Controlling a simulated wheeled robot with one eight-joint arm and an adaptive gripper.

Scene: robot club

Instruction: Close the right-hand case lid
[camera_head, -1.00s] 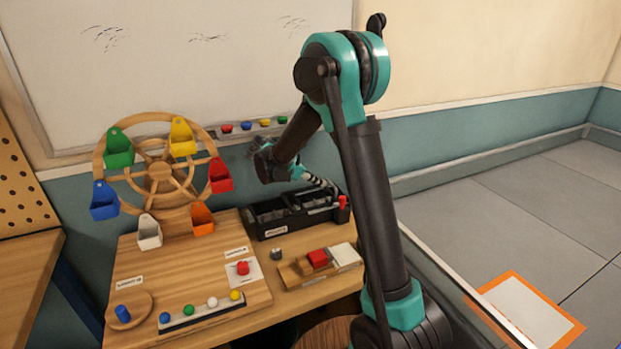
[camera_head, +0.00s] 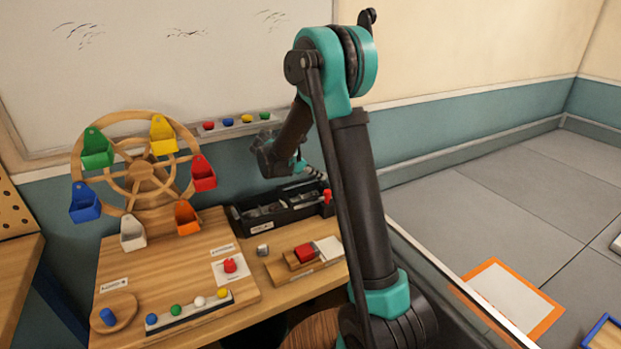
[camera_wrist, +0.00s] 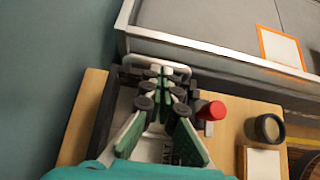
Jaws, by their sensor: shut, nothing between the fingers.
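The black case (camera_head: 262,224) stands at the back right of the wooden table, against the wall. Open compartments show in its left and middle parts. A red knob (camera_head: 327,196) sits at its right end; it also shows in the wrist view (camera_wrist: 211,110), just right of the fingers. My gripper (camera_head: 318,176) is over the right end of the case. In the wrist view my gripper (camera_wrist: 162,82) has its fingers together, with nothing held. The right-hand lid is largely hidden by my fingers and arm; its angle and any contact cannot be told.
A wooden wheel (camera_head: 145,180) with coloured buckets stands left of the case. In front lie a wooden block with a red piece (camera_head: 304,252), a small grey cup (camera_head: 262,251) and a board with coloured knobs (camera_head: 188,311). The wall is close behind the case.

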